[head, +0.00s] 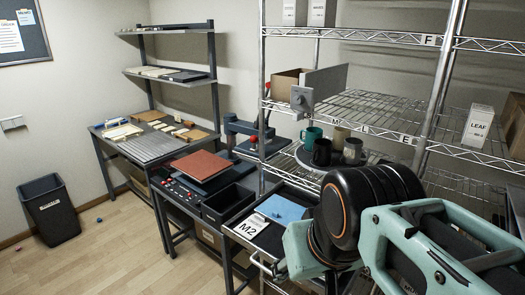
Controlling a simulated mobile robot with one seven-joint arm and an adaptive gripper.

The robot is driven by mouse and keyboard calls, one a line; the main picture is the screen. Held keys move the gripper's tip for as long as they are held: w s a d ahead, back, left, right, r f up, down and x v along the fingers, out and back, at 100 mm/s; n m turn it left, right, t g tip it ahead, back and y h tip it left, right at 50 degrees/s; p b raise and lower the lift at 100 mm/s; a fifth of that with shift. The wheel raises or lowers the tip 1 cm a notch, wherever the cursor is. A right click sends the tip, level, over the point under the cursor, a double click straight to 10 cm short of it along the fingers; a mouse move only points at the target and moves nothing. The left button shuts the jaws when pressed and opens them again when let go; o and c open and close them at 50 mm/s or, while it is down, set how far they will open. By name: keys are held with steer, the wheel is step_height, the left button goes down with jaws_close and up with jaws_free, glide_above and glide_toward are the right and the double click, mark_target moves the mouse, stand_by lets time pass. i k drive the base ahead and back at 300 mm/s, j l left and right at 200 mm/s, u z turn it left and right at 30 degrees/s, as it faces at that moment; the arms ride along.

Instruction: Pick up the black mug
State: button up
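The black mug (321,152) stands upright on a dark round tray (313,164) on the middle wire shelf. A teal mug (311,136) is just behind it to the left, partly hidden by it. A grey-brown mug (353,151) stands to its right. A tan mug (340,136) is behind, partly hidden. I cannot make out my gripper's fingertips or anything held there.
Metal rack posts and wire shelves frame the mugs. A grey panel with a knob (302,99) and a cardboard box (285,84) are on the shelf above. Floor (110,235) at left is mostly clear, with a bin (49,210).

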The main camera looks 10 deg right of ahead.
mark_target(323, 148)
steer(key=i+j, duration=0.15)
steer(key=i, duration=0.25)
steer(key=i+j, duration=0.2)
steer(key=i, duration=0.2)
steer(key=z, duration=0.45)
steer(key=i+j+z, duration=0.1)
steer(key=z, duration=0.35)
steer(key=j+z, duration=0.15)
steer(key=z, duration=0.25)
steer(key=j+z, duration=0.1)
steer(key=z, duration=0.35)
steer(key=j+z, duration=0.15)
steer(key=z, duration=0.3)
steer(key=i+l+u, duration=0.1)
steer(key=l, duration=0.2)
